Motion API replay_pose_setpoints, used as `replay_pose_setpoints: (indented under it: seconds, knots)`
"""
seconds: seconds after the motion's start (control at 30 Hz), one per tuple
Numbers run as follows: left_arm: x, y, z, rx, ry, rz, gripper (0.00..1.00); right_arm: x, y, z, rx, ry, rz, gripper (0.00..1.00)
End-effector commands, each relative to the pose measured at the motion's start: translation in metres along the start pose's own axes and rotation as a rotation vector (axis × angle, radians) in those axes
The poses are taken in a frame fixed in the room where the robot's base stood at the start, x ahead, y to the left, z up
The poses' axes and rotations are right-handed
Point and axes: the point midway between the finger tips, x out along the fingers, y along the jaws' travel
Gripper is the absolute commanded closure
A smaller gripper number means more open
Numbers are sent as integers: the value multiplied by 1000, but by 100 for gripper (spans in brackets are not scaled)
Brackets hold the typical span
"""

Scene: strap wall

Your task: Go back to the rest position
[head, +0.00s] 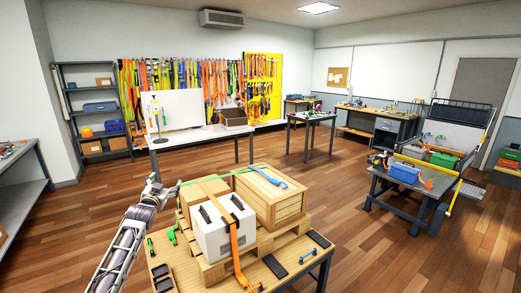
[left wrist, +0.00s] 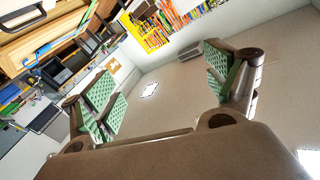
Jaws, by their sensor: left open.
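My left gripper (head: 157,187) is at the left side of the near work table in the head view, raised beside the boxes and apart from them. In the left wrist view its two green-padded fingers (left wrist: 165,88) are spread wide with nothing between them. The near table carries a wooden pallet (head: 212,272) with a white box (head: 213,238), a wooden crate (head: 285,205) and another wooden box behind the white one. An orange strap (head: 234,245) runs over the boxes and hangs down in front. My right gripper is in neither view.
Black pads (head: 275,266) and small tools lie on the near table. A white-topped table (head: 200,137) stands behind it. A strap wall (head: 190,78) lines the back. A cart with a blue toolbox (head: 405,172) stands right. Wooden floor (head: 340,240) is clear between.

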Motion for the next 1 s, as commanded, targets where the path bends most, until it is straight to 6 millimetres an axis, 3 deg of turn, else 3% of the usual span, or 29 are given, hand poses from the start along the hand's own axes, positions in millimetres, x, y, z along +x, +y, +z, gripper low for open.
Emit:
replay_pose_setpoints:
  seconds: [0.23,0.57,0.77,1.0]
  knots:
    - [-2,-7,-28,-6,125,-31,13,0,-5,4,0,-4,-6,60]
    - [-8,31,62,-18,-1,12,13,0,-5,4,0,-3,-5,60]
    - [-23,62,136,-26,-105,48,13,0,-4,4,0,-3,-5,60]
    - [-53,102,228,-35,-238,92,13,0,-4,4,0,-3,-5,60]
